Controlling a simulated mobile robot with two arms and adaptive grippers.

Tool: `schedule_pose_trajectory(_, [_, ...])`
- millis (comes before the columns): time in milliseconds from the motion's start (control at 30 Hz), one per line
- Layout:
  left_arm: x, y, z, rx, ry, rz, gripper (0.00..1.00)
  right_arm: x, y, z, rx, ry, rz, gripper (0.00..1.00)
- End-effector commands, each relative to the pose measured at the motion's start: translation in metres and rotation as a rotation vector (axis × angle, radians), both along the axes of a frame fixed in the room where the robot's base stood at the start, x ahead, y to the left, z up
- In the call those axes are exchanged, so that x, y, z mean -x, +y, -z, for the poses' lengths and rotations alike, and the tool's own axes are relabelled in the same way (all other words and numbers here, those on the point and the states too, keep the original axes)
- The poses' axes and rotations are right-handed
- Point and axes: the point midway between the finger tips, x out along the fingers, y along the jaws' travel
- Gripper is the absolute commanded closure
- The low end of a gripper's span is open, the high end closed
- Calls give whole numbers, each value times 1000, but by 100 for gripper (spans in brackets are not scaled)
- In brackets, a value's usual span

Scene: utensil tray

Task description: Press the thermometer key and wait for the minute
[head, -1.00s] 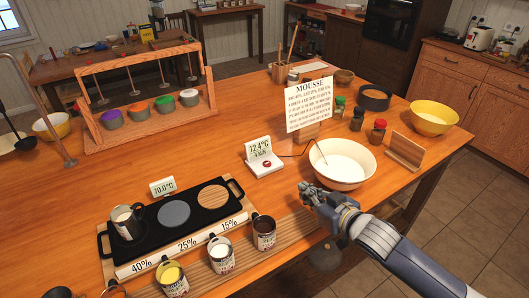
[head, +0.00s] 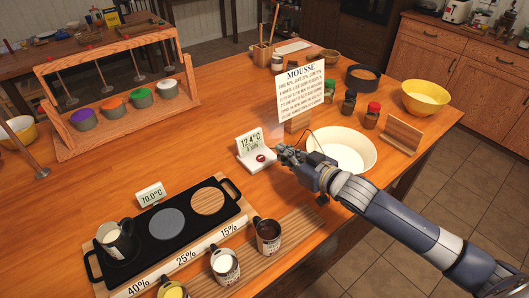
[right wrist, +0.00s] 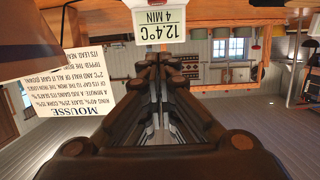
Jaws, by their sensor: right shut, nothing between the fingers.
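The thermometer (head: 250,143) stands on the table left of the recipe card, its display reading 12.4°C and 4 MIN. Its red key (head: 261,157) shows on the white base. My right gripper (head: 280,151) is shut and empty, its fingertips just right of the key; a small gap seems to show between them. In the right wrist view the display (right wrist: 162,26) appears upside down beyond the fingertips, and the key is hidden there. A white bowl (head: 351,143) stands behind and beside my right gripper. My left gripper is not in view.
The MOUSSE card (head: 303,92) stands just behind the gripper. Table left of the thermometer is clear.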

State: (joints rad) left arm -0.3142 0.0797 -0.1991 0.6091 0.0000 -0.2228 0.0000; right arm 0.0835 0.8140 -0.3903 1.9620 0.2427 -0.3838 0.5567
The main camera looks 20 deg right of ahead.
Motion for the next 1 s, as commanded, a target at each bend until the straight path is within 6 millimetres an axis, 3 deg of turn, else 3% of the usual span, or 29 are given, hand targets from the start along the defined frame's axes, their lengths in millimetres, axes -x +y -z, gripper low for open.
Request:
schedule_pose_trajectory(367, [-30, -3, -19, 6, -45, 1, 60, -54, 20, 11, -2, -1, -1, 100])
schedule_pose_trajectory(600, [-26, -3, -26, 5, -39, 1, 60, -87, 33, 21, -1, -1, -1, 100])
schedule_pose_trajectory(733, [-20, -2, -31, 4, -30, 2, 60, -84, 32, 44, 0, 5, 0, 100])
schedule_pose_trajectory(1000, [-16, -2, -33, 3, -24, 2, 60, -84, 31, 62, 0, 1, -1, 100])
